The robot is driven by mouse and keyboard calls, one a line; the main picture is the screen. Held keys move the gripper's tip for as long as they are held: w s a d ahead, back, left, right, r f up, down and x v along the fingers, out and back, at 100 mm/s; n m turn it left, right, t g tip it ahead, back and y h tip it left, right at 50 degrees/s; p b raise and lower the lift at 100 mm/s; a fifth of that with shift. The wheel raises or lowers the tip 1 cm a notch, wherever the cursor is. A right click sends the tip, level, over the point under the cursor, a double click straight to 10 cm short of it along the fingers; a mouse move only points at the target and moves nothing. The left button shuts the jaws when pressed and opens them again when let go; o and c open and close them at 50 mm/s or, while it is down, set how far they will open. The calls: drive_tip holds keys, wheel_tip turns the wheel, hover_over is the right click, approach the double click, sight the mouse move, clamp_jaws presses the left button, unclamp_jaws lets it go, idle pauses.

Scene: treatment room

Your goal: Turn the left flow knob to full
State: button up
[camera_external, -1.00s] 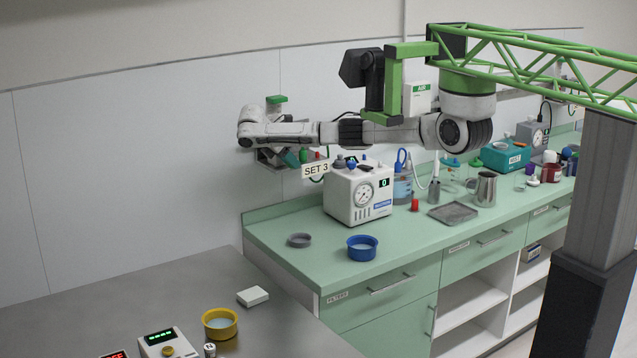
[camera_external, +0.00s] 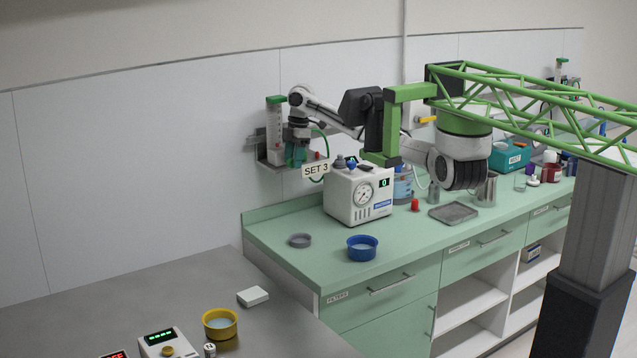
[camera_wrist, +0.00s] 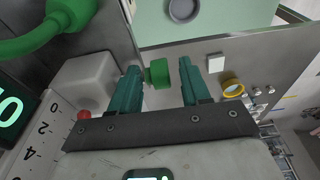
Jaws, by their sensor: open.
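The left flowmeter, a clear upright tube with a green top (camera_external: 275,101), stands on a wall bracket behind the SET 3 sign (camera_external: 315,169). My gripper (camera_external: 296,155), with teal fingers, is just right of the tube, at the bracket, pointing down. In the wrist view my gripper (camera_wrist: 160,82) is open. A green knob (camera_wrist: 158,72) shows between the two fingers, nearer the left one; I cannot tell whether it touches or how deep it sits. A white scale with numbers (camera_wrist: 45,135) is at the left. The knob is hidden in the external view.
A white gauge box (camera_external: 358,193) stands on the green counter below the sign. A blue bowl (camera_external: 362,248) and grey dish (camera_external: 300,240) are in front. A green hose (camera_wrist: 45,32) lies close at the upper left of the wrist view.

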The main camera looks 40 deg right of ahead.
drive_tip(key=y+b, duration=0.2)
drive_tip(key=b, duration=0.1)
drive_tip(key=shift+d+f+y, duration=0.3)
drive_tip(key=shift+f, duration=0.05)
drive_tip(key=a+v, duration=0.1)
drive_tip(key=v, duration=1)
drive_tip(key=s+a+f+m+t+y, duration=0.1)
drive_tip(key=s+a+f+m, duration=0.15)
drive_tip(key=a+f, duration=0.55)
drive_tip(key=s+a+f+m, duration=0.2)
drive_tip(key=a+f+m, duration=0.2)
drive_tip(key=a+f, duration=0.35)
drive_tip(key=s+f+m+p, duration=0.1)
drive_tip(key=s+f+m, duration=0.3)
drive_tip(key=s, duration=0.1)
drive_tip(key=s+d+f+m+h+p, duration=0.1)
drive_tip(key=s+f+m+p, duration=0.1)
drive_tip(key=s+f+m, duration=0.3)
drive_tip(key=s+f+m+t+p, duration=0.1)
drive_tip(key=s+f+m, duration=0.3)
drive_tip(key=s, duration=0.2)
drive_tip(key=shift+s+d+f+m+h, duration=0.2)
drive_tip(key=shift+s+f+m+h, duration=0.1)
drive_tip(key=shift+s+f+m, duration=0.1)
drive_tip(key=shift+s+d+f+m, duration=0.3)
drive_tip(key=shift+s+d+m, duration=0.15)
drive_tip(key=shift+s, duration=0.2)
